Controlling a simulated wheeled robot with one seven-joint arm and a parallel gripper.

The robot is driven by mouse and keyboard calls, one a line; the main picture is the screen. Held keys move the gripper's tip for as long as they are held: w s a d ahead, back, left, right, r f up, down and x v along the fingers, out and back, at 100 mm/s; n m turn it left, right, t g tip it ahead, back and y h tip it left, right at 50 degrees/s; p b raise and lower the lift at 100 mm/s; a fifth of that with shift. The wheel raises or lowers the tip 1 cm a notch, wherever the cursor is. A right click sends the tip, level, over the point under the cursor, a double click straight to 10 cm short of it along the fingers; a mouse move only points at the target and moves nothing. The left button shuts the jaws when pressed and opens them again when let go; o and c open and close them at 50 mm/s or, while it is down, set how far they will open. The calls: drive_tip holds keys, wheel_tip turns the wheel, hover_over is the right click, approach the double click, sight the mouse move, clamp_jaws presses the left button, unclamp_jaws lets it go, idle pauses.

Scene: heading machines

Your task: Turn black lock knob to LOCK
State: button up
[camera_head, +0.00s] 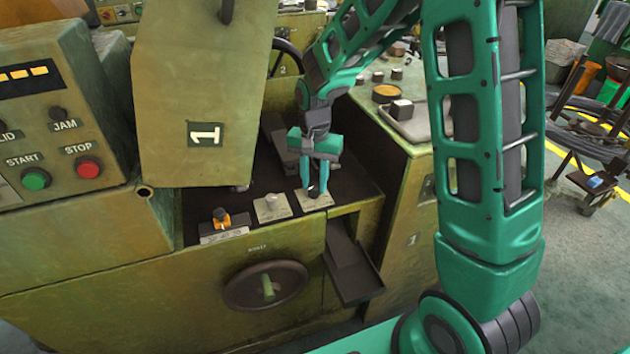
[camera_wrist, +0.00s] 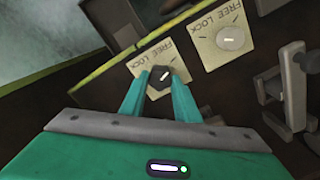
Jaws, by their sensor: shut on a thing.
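The black lock knob (camera_head: 314,191) sits on a pale label plate (camera_head: 318,203) on the dark machine bed. In the wrist view the black knob (camera_wrist: 159,82) shows between my fingertips, with a short white mark slanting across its top. The plate (camera_wrist: 143,74) there carries the words FREE and LOCK, seen upside down. My gripper (camera_head: 313,187) reaches down from above and is shut on the black knob; it also shows in the wrist view (camera_wrist: 158,88). I cannot tell surely which word the mark points to.
A light grey knob (camera_head: 271,200) on a similar FREE LOCK plate stands just left; it shows at upper right in the wrist view (camera_wrist: 231,38). An orange-and-black part (camera_head: 221,217) is further left. A raised green cover marked 1 (camera_head: 205,90) hangs close on the left.

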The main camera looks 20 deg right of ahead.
drive_tip(key=n, duration=0.7)
drive_tip(key=shift+w+n, duration=0.1)
drive_tip(key=shift+n, duration=0.3)
drive_tip(key=n, duration=1.4)
drive_tip(key=shift+r+n, duration=0.1)
drive_tip(key=shift+n, duration=0.2)
drive_tip(key=n, duration=0.6)
drive_tip(key=shift+w+d+n, duration=0.1)
drive_tip(key=shift+n, duration=0.2)
drive_tip(key=o, duration=1.1)
drive_tip(key=shift+c, duration=0.2)
